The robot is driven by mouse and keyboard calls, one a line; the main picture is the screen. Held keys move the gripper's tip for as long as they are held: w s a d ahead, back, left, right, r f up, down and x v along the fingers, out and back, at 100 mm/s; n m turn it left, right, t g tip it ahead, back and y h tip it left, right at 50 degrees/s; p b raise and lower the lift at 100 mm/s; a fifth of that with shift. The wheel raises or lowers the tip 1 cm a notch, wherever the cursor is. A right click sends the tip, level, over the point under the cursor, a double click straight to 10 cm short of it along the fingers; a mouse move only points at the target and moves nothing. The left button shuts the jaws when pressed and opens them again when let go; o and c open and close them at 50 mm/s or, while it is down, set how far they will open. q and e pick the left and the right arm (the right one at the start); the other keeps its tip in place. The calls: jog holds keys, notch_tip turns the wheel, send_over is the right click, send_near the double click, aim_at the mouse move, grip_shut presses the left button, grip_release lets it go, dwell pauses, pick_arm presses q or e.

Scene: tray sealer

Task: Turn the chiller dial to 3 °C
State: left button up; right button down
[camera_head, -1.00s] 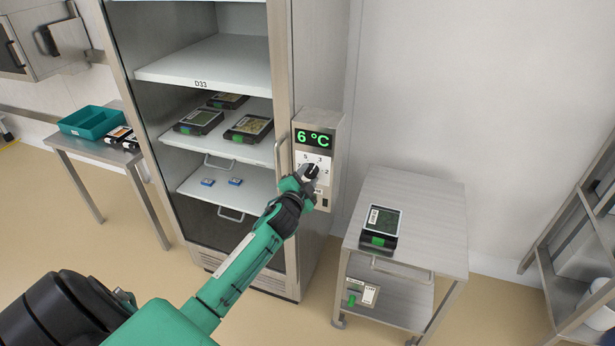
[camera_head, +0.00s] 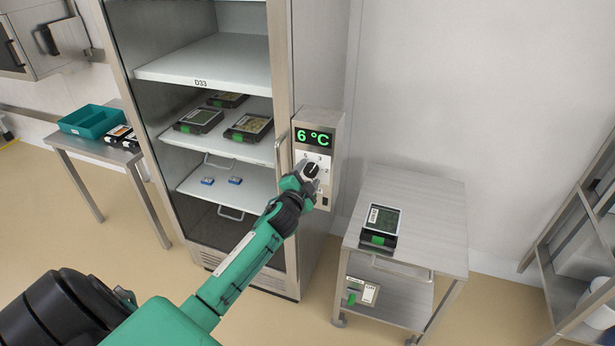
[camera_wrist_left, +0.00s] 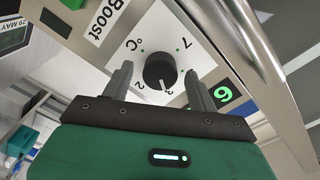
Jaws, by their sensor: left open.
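The chiller dial (camera_head: 312,170) is a round black knob with a white pointer line on a white scale plate, on the control box (camera_head: 326,189) at the chiller's right. The green display (camera_head: 315,138) above it reads 6 °C. My left gripper (camera_head: 305,174) is at the dial, its arm coming from the lower left. In the left wrist view its two fingers stand open on either side of the dial (camera_wrist_left: 160,70), with visible gaps. There the pointer line points towards the gripper, near partly hidden numbers; a 7 shows on the far side. My right gripper is not in view.
The chiller's door handle (camera_head: 281,151) stands just left of the control box. Food packs lie on the chiller shelves. A steel trolley (camera_head: 437,215) with a pack on top stands to the right. A side table (camera_head: 88,151) with a teal bin (camera_head: 91,122) is at left.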

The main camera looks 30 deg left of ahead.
pick_arm(q)
jog(key=shift+s+d+f, duration=0.1)
jog(key=shift+s, duration=0.2)
jog(key=b+v, duration=0.3)
jog(key=v, duration=1)
